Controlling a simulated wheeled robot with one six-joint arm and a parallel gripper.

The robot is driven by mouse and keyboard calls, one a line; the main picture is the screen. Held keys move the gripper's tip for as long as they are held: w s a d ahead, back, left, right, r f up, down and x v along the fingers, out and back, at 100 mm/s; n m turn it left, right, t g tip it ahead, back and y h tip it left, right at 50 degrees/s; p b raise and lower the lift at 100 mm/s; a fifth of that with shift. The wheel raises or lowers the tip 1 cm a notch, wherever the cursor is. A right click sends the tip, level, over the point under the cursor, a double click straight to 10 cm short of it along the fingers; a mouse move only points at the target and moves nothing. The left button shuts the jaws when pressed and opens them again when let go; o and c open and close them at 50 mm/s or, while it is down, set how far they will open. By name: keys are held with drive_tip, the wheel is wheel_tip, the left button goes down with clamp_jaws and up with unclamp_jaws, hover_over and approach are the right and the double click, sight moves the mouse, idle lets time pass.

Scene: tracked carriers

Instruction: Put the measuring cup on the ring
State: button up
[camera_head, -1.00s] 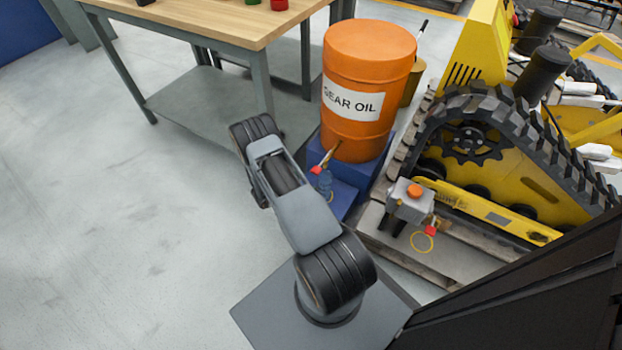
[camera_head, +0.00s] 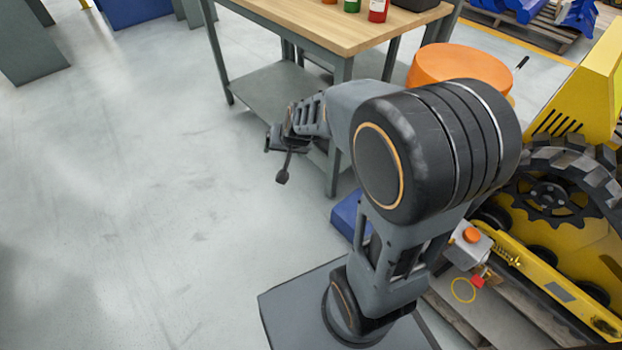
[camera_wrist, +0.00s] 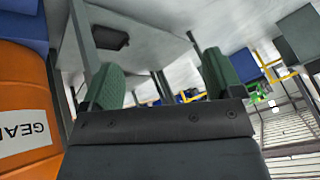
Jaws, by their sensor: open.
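A thin yellow ring (camera_head: 463,290) lies at the lower right in the head view, on the pallet boards beside the yellow tracked machine, with a small red piece next to it. I cannot make out the measuring cup in either current view; my arm covers much of the area in front of the drum. My gripper (camera_head: 280,157) is raised left of the drum, in front of the workbench. In the wrist view its two green-padded fingers (camera_wrist: 160,82) stand wide apart with nothing between them.
The workbench (camera_head: 345,30) bears a green and a red container. The tracked machine (camera_head: 585,225) fills the right side. The floor at left is clear.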

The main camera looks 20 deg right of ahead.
drive_tip(key=s+r+n+g, duration=0.1)
drive_tip(key=s+r+n, duration=0.1)
drive_tip(key=s, duration=0.6)
drive_tip(key=s+r+n+g+h, duration=0.1)
drive_tip(key=s+r+n+g, duration=0.1)
drive_tip(key=s, duration=0.5)
drive_tip(key=shift+s+d+g, duration=0.25)
drive_tip(key=shift+s+g, duration=0.05)
drive_tip(key=shift+s, duration=0.1)
drive_tip(key=shift+r, duration=0.2)
